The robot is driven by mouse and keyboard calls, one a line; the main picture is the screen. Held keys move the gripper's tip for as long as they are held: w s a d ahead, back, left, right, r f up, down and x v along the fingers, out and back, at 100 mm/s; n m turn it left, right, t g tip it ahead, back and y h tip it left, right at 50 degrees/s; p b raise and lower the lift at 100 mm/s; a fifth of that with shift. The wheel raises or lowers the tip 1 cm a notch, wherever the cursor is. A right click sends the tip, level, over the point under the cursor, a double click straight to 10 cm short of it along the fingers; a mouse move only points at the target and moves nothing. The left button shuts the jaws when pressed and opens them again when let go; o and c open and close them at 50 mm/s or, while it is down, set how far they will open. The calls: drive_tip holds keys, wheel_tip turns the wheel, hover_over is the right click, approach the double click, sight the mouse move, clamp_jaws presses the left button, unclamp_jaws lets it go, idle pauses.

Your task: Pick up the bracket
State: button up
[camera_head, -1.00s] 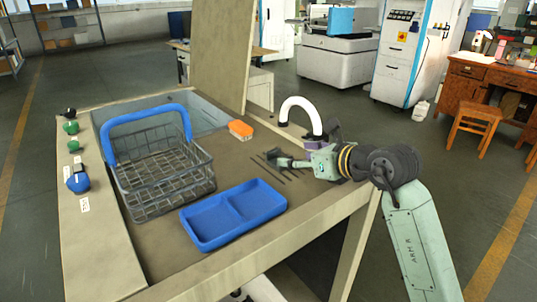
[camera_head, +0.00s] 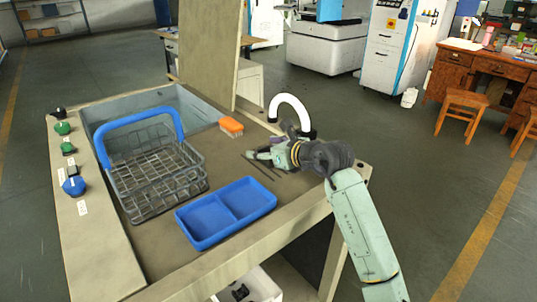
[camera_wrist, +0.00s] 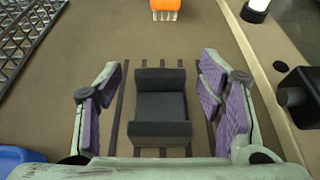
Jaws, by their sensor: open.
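The bracket (camera_wrist: 161,108) is a dark grey, U-shaped piece with two upright end walls and a flat middle. In the wrist view it sits on the brown bench top, over several dark parallel strips or slots. My gripper (camera_wrist: 160,84) is open, with one purple-padded finger to the left of the bracket and one to the right. A gap shows on each side, so neither finger appears to touch it. In the head view my gripper (camera_head: 257,156) is low over the bench, and I cannot make out the bracket there.
An orange brush (camera_head: 231,126) lies beyond my gripper. A white arched tube (camera_head: 290,100) stands close behind it. A blue two-part tray (camera_head: 225,212) and a wire basket (camera_head: 155,180) with a blue handle are to the left. A black block (camera_wrist: 301,95) is close right.

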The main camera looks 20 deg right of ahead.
drive_tip(key=shift+c, duration=0.4)
clamp_jaws()
idle(0.4)
drive_tip(key=shift+r, duration=0.1)
